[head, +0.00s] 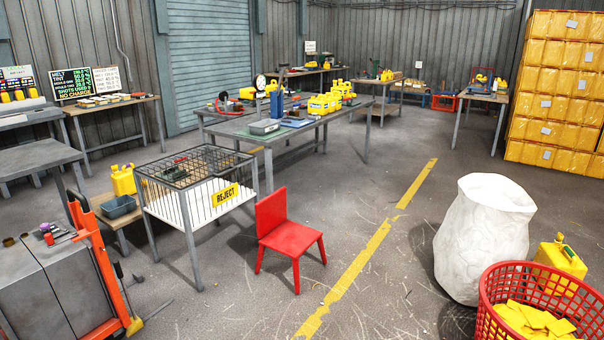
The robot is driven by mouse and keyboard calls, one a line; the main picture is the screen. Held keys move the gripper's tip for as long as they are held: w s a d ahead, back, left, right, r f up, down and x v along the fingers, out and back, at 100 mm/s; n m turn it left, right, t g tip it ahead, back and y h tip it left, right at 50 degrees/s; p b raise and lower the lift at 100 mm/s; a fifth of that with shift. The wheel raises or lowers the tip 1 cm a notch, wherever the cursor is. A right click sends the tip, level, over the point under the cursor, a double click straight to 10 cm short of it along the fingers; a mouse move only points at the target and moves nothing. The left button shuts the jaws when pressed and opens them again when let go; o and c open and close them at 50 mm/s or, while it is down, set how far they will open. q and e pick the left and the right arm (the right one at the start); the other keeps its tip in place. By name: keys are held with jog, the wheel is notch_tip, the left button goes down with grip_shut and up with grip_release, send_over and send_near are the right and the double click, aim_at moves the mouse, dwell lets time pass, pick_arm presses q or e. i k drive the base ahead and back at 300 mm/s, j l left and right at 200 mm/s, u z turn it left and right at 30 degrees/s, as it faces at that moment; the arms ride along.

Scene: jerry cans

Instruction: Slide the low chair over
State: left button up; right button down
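A low red chair (290,240) stands upright on the floor in the middle of the head view. Its backrest is on its left side and its seat faces right. It is just right of the grey wire cage with the REJECT sign and left of the yellow floor line. Neither of my grippers shows in the head view.
The REJECT cage (196,192) stands left of the chair, with a grey worktable (245,135) behind. A yellow line (368,250) runs along the floor. A white sack (484,235) and red basket (497,310) stand at right. Floor between chair and sack is clear.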

aim_at(292, 239)
jog(key=i, duration=1.6)
jog(key=i+l+u, duration=0.15)
jog(key=i+u, duration=0.25)
jog(key=i, duration=0.25)
jog(key=i+l+u, duration=0.45)
jog(key=i, duration=0.15)
jog(key=i+l+u, duration=0.4)
jog(key=i, duration=0.15)
